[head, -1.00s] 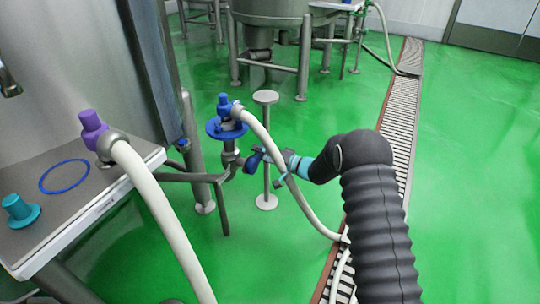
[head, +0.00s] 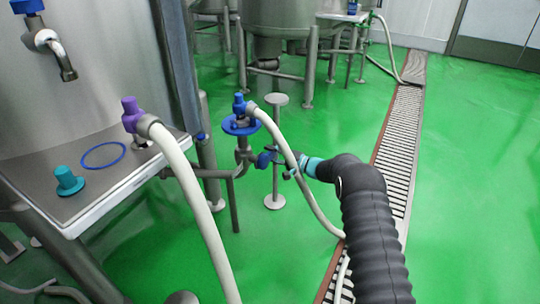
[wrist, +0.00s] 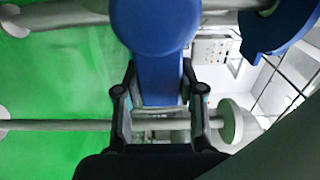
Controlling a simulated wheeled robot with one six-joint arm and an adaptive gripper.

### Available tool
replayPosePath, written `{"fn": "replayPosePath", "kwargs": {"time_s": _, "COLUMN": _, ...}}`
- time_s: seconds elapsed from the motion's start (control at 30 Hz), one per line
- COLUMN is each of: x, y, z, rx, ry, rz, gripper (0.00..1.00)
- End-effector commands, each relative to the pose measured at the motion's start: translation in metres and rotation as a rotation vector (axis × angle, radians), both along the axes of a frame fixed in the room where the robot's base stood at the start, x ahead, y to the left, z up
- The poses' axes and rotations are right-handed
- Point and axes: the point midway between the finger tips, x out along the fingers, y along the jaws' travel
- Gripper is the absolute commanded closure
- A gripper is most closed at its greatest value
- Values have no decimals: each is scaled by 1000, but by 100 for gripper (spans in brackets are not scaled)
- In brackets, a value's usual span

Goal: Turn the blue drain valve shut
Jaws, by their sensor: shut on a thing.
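The blue drain valve (head: 265,159) sits low on the grey pipe below a blue disc (head: 241,125). In the wrist view its blue handle (wrist: 160,78) lies between the two dark fingers, with the round blue end beyond the fingertips. My gripper (head: 279,160) reaches it from the right and is shut on the handle; in the wrist view the fingers (wrist: 158,70) stand on either side of it. In the head view the fingertips are small and partly hidden by the pale hose, so the handle's exact angle is hard to tell.
A pale hose (head: 308,188) runs down past my gripper to the floor drain (head: 393,150). A grey stand (head: 275,180) is close behind the valve. A steel table (head: 105,185) at left holds a teal plug (head: 68,181) and a blue ring (head: 103,155). Green floor is clear at right.

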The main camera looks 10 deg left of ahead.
Motion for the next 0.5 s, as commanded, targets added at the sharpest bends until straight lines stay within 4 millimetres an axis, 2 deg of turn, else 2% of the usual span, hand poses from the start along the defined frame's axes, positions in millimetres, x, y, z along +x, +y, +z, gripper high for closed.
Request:
{"fn": "replayPosePath", "kwargs": {"time_s": 0.17, "x": -1, "y": 1, "z": -1, "rx": 0, "ry": 5, "rz": 0, "gripper": 100}}
{"fn": "replayPosePath", "kwargs": {"time_s": 0.2, "x": -1, "y": 1, "z": -1, "rx": 0, "ry": 5, "rz": 0, "gripper": 54}}
{"fn": "replayPosePath", "kwargs": {"time_s": 0.27, "x": -1, "y": 0, "z": -1, "rx": 0, "ry": 4, "rz": 0, "gripper": 39}}
{"fn": "replayPosePath", "kwargs": {"time_s": 0.3, "x": 0, "y": 0, "z": -1, "rx": 0, "ry": 4, "rz": 0, "gripper": 35}}
{"fn": "replayPosePath", "kwargs": {"time_s": 0.5, "x": 0, "y": -1, "z": -1, "rx": 0, "ry": 2, "rz": -1, "gripper": 35}}
